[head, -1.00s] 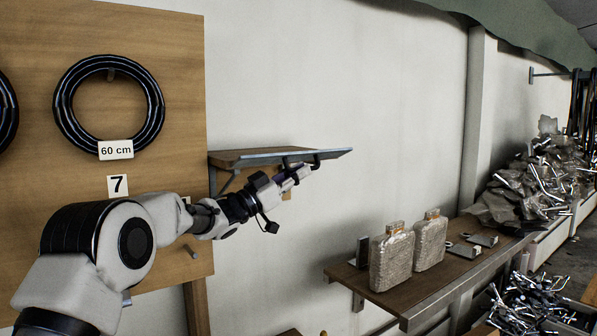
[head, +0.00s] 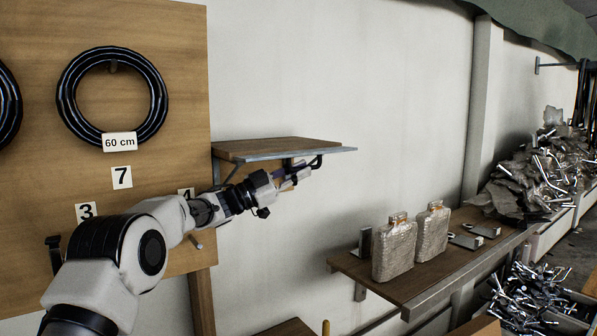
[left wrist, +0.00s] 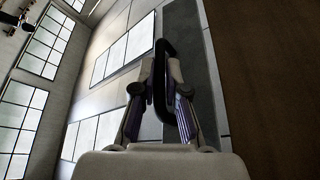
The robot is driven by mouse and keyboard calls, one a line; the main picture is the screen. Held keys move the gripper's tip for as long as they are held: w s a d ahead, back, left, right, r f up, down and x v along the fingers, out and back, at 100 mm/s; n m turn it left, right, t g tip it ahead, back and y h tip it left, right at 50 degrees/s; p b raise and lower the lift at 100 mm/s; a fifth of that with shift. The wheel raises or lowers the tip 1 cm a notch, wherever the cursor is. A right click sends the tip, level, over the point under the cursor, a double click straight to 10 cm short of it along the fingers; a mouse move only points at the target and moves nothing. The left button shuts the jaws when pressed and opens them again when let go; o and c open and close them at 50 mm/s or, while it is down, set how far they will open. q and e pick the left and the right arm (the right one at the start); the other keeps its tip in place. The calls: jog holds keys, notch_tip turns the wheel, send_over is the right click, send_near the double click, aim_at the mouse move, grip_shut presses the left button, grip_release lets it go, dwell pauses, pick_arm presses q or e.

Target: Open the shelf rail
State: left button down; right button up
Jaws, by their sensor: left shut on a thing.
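The wooden shelf (head: 275,144) sits on the wall just right of the wooden board, with a thin grey metal rail (head: 335,151) along its front edge. A dark bent handle (head: 318,161) hangs at the rail's right part. My left gripper (head: 296,175) is just below the rail, shut on the handle. In the left wrist view, both fingers of the left gripper (left wrist: 161,88) close around the dark handle (left wrist: 165,46), a looped bar; part of it is hidden between the fingers. My right gripper does not show in either view.
The board (head: 185,90) at left carries a black hose ring (head: 68,95) and number tags. A lower shelf (head: 405,285) at right holds two wrapped bottles (head: 394,250) and metal pieces. Scrap (head: 545,165) is piled at far right. The wall around the gripper is bare.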

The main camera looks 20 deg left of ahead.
pick_arm(q)
jog(key=c, duration=1.2)
grip_release()
jog(key=shift+w, duration=0.1)
jog(key=v, duration=1.2)
jog(key=shift+f, duration=0.15)
